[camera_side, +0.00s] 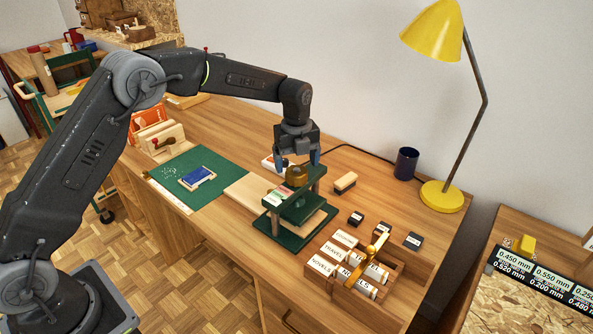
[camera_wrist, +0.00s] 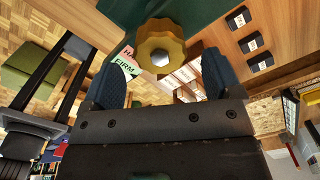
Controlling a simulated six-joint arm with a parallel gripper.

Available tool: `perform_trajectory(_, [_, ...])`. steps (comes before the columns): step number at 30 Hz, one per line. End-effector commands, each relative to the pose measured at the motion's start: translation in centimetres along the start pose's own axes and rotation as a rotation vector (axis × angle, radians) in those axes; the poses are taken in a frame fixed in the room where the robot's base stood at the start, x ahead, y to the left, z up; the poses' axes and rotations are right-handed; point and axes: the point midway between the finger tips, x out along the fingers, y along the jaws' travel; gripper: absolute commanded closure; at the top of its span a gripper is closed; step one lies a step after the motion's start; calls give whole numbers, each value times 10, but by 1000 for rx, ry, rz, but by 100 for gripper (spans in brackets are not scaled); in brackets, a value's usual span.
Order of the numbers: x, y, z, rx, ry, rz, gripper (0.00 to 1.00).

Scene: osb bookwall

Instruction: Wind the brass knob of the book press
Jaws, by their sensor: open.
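The green book press (camera_side: 293,207) stands on the wooden bench, with a pale board under it. Its brass knob (camera_side: 297,175) sits on top and also shows as a scalloped disc in the wrist view (camera_wrist: 161,48). My gripper (camera_side: 297,158) is open and points down just over the knob in the side view. In the wrist view its two blue fingers (camera_wrist: 162,82) are spread to either side, with the knob between and slightly beyond them. I cannot tell whether a finger touches it. A pink and green label, partly reading FIRM (camera_wrist: 126,63), is by the knob.
A yellow lamp (camera_side: 441,195) and a dark mug (camera_side: 406,163) stand at the back right. A wooden box of labelled blocks (camera_side: 350,268) is at the front right.

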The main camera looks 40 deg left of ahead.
Motion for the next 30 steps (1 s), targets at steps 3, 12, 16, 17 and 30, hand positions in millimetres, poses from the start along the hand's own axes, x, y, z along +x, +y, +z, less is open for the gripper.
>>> perform_trajectory(3, [-30,-1,0,0,-3,-5,16])
perform_trajectory(12, [-86,0,0,0,-2,-2,16])
perform_trajectory(16, [-97,0,0,0,-1,-1,16])
perform_trajectory(17, [-98,0,0,0,-1,-1,16])
perform_trajectory(30, [-106,3,-1,-25,-4,-7,16])
